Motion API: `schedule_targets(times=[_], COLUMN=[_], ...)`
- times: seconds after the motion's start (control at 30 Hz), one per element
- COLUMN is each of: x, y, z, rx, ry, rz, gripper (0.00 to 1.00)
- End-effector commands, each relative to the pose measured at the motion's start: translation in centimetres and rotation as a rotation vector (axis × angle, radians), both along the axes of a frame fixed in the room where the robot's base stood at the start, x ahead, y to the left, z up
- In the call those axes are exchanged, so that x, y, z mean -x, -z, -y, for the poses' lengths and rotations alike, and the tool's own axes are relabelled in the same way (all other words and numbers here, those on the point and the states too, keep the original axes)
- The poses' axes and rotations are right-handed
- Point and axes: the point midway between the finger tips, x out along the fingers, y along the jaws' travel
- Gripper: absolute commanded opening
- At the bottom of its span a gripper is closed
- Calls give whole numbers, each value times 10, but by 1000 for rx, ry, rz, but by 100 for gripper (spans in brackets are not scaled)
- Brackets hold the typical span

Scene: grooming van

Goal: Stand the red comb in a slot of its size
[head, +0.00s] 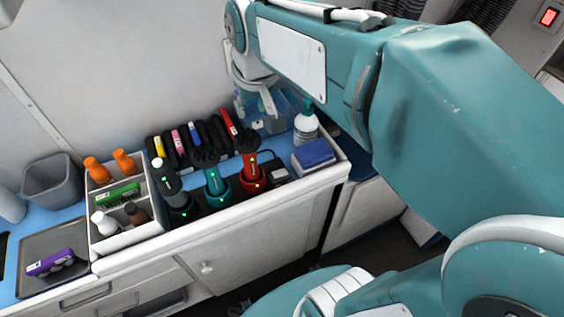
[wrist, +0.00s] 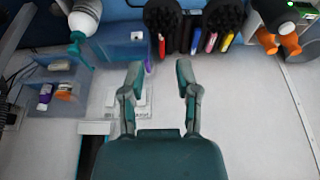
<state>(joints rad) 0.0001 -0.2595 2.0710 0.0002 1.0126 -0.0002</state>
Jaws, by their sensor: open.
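The red comb (head: 228,122) shows as a narrow red strip at the right end of a black slotted rack (head: 152,148) by the back wall. It sits higher than its neighbours and looks slanted; I cannot tell whether it is seated in a slot. Yellow (head: 158,146), pink (head: 178,142) and blue (head: 194,135) strips stand in the rack to its left. My gripper (head: 258,108) is just right of the red comb. In the wrist view my gripper (wrist: 160,75) has its two fingers apart with nothing between them; a red strip (wrist: 162,45) shows beyond them.
Black, teal and red clippers (head: 250,172) stand in front of the rack. A white bottle (head: 306,126) and a blue block (head: 313,153) stand to the right.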

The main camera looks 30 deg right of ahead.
Motion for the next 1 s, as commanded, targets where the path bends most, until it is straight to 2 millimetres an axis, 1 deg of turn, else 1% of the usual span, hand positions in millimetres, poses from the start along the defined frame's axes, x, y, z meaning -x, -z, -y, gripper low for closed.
schedule_targets(times=[0.03, 0.2, 0.3, 0.4, 0.5, 0.57, 1.0], x=[19, 74, 100, 119, 128, 130, 130], y=[-1, 7, 17, 27, 32, 34, 34], z=[0, 0, 0, 0, 0, 0, 0], rx=[0, 0, 0, 0, 0, 0, 0], ry=[0, 0, 0, 0, 0, 0, 0], rz=[25, 95, 132, 158, 173, 175, 174], gripper=[42, 42, 42, 42, 42, 42, 42])
